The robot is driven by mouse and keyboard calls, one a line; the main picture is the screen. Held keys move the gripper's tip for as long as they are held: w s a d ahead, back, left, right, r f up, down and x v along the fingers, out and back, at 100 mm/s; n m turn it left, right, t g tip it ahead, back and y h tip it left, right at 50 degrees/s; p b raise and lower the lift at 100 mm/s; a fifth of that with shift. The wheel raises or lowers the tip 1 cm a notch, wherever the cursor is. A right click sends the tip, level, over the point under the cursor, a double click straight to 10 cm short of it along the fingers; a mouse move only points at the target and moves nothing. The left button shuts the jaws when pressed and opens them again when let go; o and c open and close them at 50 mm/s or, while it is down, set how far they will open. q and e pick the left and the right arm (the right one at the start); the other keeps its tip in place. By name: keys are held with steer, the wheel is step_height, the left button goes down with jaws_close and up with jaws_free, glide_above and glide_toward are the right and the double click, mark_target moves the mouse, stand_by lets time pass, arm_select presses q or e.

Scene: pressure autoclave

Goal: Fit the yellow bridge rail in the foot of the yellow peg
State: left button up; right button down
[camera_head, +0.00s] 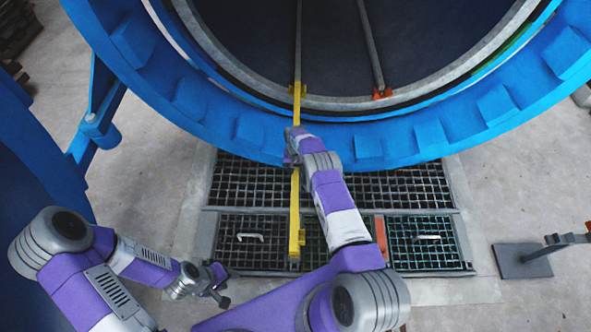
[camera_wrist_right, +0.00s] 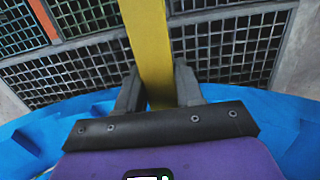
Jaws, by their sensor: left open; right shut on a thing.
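The yellow bridge rail (camera_head: 295,205) is a long bar reaching from the autoclave mouth out over the floor grating, with a small block at its near end. My right gripper (camera_head: 291,160) is shut on it around mid-length. In the right wrist view the rail (camera_wrist_right: 150,45) passes between the two fingers (camera_wrist_right: 159,92). A yellow fitting (camera_head: 298,91), which looks like the yellow peg, is at the autoclave's lower rim, by the rail's far end. I cannot tell whether rail and foot touch. My left gripper (camera_head: 217,284) is open and empty, at lower left of the rail.
The blue autoclave ring (camera_head: 430,135) fills the top. An orange fitting (camera_head: 382,93) is at the rim, right of the yellow one. An orange bar (camera_head: 381,238) lies near the dark floor gratings (camera_head: 400,188). A grey stand (camera_head: 520,260) is at the right. Concrete floor is clear around the gratings.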

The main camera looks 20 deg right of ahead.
steer(key=shift+w+f, duration=0.1)
steer(key=shift+f, duration=0.7)
steer(key=c, duration=0.6)
jaws_free()
steer(key=shift+c, duration=0.2)
steer(key=r+p, duration=0.1)
steer(key=r, duration=0.2)
steer(key=r+p, duration=0.2)
steer(key=r, duration=0.2)
steer(key=shift+w+d+r, duration=0.15)
steer(key=shift+w+r, duration=0.05)
steer(key=shift+r, duration=0.1)
